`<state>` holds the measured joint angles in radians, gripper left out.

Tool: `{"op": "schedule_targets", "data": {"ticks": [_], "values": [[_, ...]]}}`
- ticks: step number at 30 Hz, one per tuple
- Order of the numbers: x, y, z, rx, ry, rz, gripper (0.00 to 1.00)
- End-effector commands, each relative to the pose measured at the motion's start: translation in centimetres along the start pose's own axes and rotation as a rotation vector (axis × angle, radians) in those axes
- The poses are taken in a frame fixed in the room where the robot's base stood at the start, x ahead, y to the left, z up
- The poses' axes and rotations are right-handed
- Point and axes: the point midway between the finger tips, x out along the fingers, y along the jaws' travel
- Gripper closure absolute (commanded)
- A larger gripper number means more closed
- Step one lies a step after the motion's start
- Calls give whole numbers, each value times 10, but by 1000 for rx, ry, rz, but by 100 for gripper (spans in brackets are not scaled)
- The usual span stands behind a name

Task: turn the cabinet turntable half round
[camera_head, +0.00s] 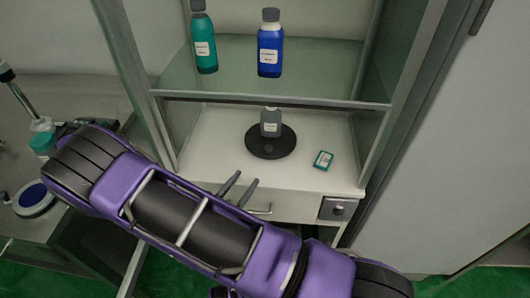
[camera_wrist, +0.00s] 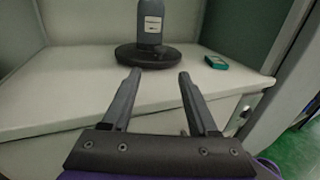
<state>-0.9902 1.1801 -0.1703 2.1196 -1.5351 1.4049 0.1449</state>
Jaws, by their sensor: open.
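The turntable (camera_head: 281,147) is a dark round disc on the white cabinet floor (camera_head: 215,155), below the glass shelf. A grey bottle (camera_head: 271,123) with a pale label stands upright on it. In the wrist view the turntable (camera_wrist: 126,54) and the lower part of the bottle (camera_wrist: 151,24) are straight ahead; the bottle's top is cut off. My gripper (camera_head: 243,184) is in front of the cabinet, near its front edge and short of the turntable. In the wrist view my gripper (camera_wrist: 158,75) is open with nothing between its fingers.
A small teal box (camera_head: 323,160) lies right of the turntable. A teal bottle (camera_head: 204,45) and a blue bottle (camera_head: 270,48) stand on the glass shelf (camera_head: 325,70) above. Metal cabinet posts flank the opening.

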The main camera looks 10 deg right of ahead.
Motion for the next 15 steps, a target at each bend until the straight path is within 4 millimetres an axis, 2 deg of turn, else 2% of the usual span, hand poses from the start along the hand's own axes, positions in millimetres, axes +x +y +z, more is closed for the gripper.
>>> {"op": "schedule_targets", "data": {"ticks": [1, 9, 15], "values": [[12, -1, 0, -1, -3, -5, 40], [72, -2, 0, 0, -2, -5, 40], [106, -1, 0, 1, -2, -2, 40]]}}
